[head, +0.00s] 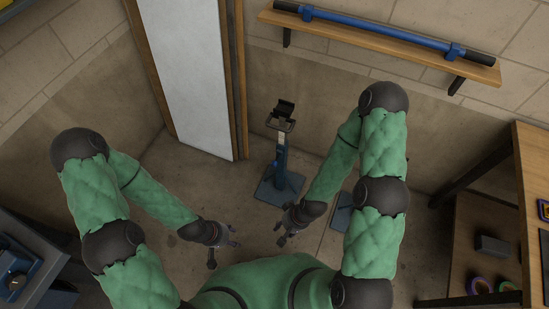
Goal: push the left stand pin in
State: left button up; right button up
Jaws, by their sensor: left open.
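The left stand (281,155) is a blue post on a flat blue base, with a dark cradle (282,116) on top. It stands upright on the floor, near the centre. Its pin is too small to make out. A second blue stand shows only as part of its base (341,213); my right arm hides the rest. My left gripper (226,245) is open and empty, low in front and to the left of the left stand. My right gripper (282,235) is in front of the left stand's base, apart from it; its jaw state is unclear.
A wooden wall shelf (400,45) holds a long blue tube (375,30). A white panel (190,80) stands behind at left. A wooden shelf unit (530,190) is at right, a dark bench (35,265) at left. Floor left of the stand is clear.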

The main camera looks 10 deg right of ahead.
aim_at(273, 164)
jog(key=i+z, duration=0.15)
jog(key=z, duration=0.2)
jog(key=i+j+z, duration=0.1)
jog(key=z, duration=0.25)
jog(key=i+j+z, duration=0.1)
jog(key=z, duration=0.25)
